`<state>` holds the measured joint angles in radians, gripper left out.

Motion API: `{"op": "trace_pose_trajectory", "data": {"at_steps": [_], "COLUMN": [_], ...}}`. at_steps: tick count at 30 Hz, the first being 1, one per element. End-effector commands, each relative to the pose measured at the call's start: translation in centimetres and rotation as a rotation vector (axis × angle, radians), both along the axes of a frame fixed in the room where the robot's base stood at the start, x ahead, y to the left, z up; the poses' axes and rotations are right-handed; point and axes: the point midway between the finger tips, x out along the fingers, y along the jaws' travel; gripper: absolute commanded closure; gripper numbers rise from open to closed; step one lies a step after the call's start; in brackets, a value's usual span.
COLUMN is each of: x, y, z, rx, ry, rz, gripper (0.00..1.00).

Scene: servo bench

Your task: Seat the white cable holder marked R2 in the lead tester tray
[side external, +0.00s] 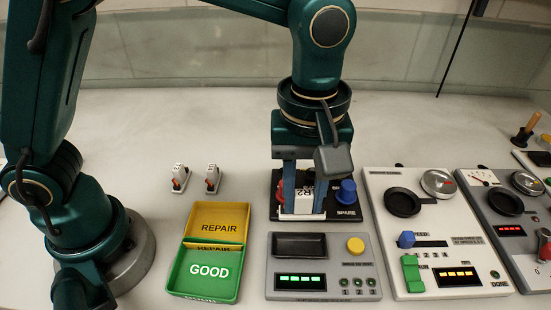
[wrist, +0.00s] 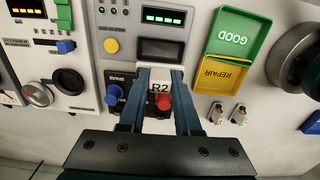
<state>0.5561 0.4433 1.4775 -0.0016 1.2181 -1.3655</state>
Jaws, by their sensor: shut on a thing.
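The white cable holder marked R2 (side external: 301,203) is between the fingers of my gripper (side external: 305,190), which is shut on it. In the wrist view the R2 label of the holder (wrist: 159,88) shows between the two fingertips (wrist: 160,100). The holder is at the black stand labelled SPARE (side external: 343,212); I cannot tell whether it rests on it or is just above. The lead tester (side external: 325,265) is the grey panel in front of the stand. Its dark tray (side external: 299,245) looks empty and also shows in the wrist view (wrist: 160,48).
A yellow REPAIR bin (side external: 232,211) and green GOOD bin (side external: 181,280) lie left. Two white holders (side external: 180,178) (side external: 212,180) stand behind them. White and grey test panels (side external: 440,225) are at right.

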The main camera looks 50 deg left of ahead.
Motion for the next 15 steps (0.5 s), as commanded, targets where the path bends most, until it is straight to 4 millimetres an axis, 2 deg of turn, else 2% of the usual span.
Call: {"op": "trace_pose_trajectory", "data": {"at_steps": [7,15], "x": [-0.6,-0.6], "y": [-0.6,-0.6], "z": [-0.8,-3.1], "rx": [0.003,0.003], "ry": [0.004,0.004], "rz": [-0.027,-0.025], "gripper": [1.0,1.0]}}
